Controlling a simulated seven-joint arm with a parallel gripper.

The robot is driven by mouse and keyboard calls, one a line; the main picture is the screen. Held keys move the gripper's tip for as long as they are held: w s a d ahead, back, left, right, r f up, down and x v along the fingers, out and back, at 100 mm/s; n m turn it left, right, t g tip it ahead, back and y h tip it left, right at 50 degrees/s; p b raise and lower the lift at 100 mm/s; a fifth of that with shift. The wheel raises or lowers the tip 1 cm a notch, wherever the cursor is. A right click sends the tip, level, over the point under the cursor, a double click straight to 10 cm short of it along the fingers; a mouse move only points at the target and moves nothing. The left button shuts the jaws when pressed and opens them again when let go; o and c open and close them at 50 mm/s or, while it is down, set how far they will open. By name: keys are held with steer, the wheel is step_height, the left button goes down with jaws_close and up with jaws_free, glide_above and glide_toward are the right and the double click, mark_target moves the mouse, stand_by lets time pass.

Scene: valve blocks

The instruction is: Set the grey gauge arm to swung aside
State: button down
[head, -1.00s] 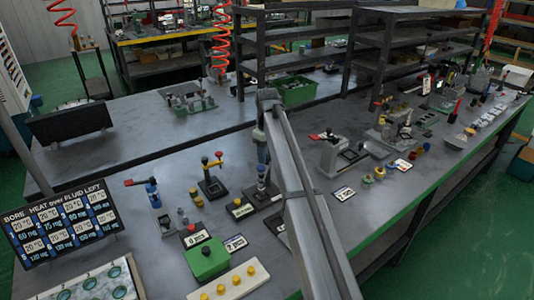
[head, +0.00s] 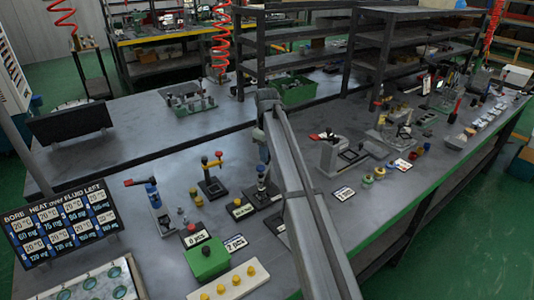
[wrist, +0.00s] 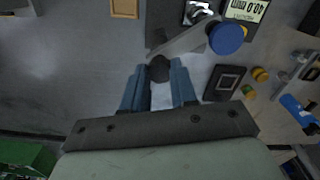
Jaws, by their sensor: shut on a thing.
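In the wrist view the grey gauge arm (wrist: 187,41) is a flat bar. It runs from a round blue cap (wrist: 226,38) down and left to a dark round knob (wrist: 159,68). My gripper (wrist: 159,82) has its blue fingers closed on this knob. In the head view my gripper (head: 261,148) is at the gauge fixture (head: 262,190), partly behind my own arm. The gauge arm itself cannot be made out clearly in the head view.
A green box (head: 207,258) and a white strip with yellow buttons (head: 229,283) lie nearer. A red-handled fixture (head: 335,154) stands to the right. Bare bench lies behind the gauge fixture.

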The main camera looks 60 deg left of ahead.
steer(key=m, duration=1.2)
steer(key=shift+m, duration=1.9)
steer(key=c, duration=0.9)
jaws_free()
